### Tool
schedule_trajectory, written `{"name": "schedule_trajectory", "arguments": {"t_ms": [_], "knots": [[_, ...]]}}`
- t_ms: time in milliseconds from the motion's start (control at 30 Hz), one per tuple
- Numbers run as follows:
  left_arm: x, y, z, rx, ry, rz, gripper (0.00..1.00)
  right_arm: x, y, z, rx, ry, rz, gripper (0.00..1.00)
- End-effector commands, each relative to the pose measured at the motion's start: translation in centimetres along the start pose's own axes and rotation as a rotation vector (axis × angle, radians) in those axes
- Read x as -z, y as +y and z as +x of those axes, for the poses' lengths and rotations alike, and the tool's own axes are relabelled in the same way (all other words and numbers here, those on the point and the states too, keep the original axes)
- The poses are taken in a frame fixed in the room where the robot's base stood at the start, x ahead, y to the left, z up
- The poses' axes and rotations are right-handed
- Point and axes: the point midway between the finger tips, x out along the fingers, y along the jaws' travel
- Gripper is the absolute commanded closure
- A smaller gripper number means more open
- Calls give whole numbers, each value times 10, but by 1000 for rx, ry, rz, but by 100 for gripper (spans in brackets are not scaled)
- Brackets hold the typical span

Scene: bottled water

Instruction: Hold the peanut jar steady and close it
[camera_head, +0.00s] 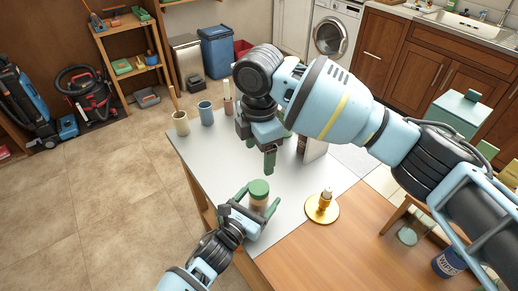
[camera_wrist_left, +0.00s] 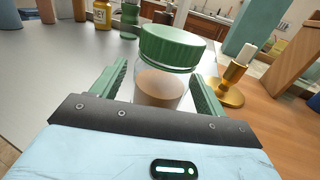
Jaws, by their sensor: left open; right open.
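The peanut jar (camera_head: 258,204) stands upright on the white mat near its front edge, with a green lid (camera_head: 259,187) on top. In the left wrist view the clear jar (camera_wrist_left: 160,88) has brown contents and the lid (camera_wrist_left: 172,46) sits over its mouth; I cannot tell whether it is tight. My left gripper (camera_head: 256,200) is open, with one green finger on each side of the jar. Gaps show between fingers and glass in the left wrist view. My right gripper (camera_head: 267,155) is open and empty, above the mat beyond the jar.
A gold candle holder (camera_head: 322,208) with a white candle stands close right of the jar. A blue cup (camera_head: 206,113) and a beige cup (camera_head: 181,123) stand at the mat's far left. A pale box (camera_head: 313,148) is partly hidden behind my right arm. The mat's left middle is clear.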

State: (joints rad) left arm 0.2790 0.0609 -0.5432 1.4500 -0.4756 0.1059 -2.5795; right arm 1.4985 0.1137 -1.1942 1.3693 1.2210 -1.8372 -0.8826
Motion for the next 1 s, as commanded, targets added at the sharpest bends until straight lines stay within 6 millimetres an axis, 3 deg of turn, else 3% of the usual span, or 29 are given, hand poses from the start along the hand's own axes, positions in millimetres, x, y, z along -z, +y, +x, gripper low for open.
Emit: {"name": "schedule_trajectory", "arguments": {"t_ms": [433, 1000], "knots": [[2, 0, -63, 0, 4, 0, 26, 0, 0, 10, 12, 6, 0, 28], [0, 0, -70, 0, 1, -1, 26, 0, 0, 11, 13, 7, 0, 28]]}}
